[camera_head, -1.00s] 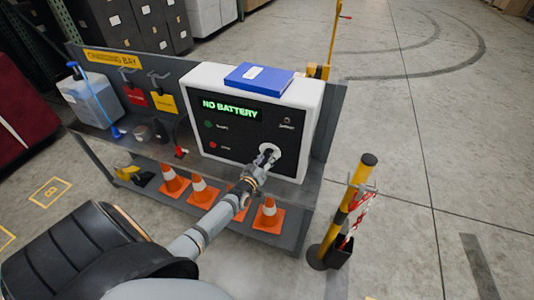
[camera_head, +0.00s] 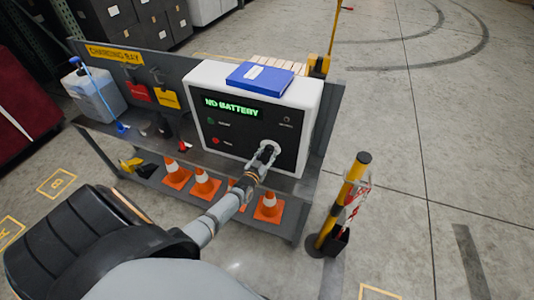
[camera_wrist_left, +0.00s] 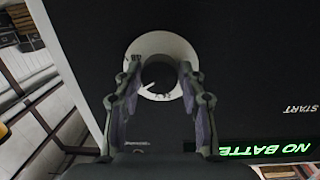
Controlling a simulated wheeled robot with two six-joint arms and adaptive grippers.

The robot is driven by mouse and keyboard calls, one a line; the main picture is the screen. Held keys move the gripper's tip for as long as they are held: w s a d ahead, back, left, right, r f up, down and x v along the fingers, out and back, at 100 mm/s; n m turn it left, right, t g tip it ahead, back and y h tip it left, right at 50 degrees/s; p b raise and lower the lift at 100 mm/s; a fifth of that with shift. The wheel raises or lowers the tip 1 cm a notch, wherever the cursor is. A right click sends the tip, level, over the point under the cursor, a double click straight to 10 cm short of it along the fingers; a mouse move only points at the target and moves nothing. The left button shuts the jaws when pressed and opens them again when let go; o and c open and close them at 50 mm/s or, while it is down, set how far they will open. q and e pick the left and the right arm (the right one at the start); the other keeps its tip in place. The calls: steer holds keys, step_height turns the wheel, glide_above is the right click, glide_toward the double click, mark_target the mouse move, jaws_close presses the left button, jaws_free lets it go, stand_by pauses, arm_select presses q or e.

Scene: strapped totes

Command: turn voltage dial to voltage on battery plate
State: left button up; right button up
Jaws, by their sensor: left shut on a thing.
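The charger (camera_head: 304,100) is a white box with a black front panel, standing on the bench. Its green display (camera_head: 232,108) reads "NO BATTERY". The voltage dial (camera_head: 275,148) is at the panel's lower right, with a pale round plate around a dark knob. My left gripper (camera_head: 266,155) is at the dial, its fingers shut on the knob. In the left wrist view the fingers of my left gripper (camera_wrist_left: 158,95) sit on either side of the dark knob (camera_wrist_left: 158,76), over the pale dial plate (camera_wrist_left: 160,45). My right gripper is out of view.
A blue box (camera_head: 260,76) with a white label lies on top of the charger. Orange cones (camera_head: 268,207) stand on the lower shelf. A yellow-black post (camera_head: 345,200) stands right of the bench. The floor at the right is mostly clear.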

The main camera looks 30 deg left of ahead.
arm_select(q)
steer(key=o, duration=1.2)
steer(key=v, duration=1.2)
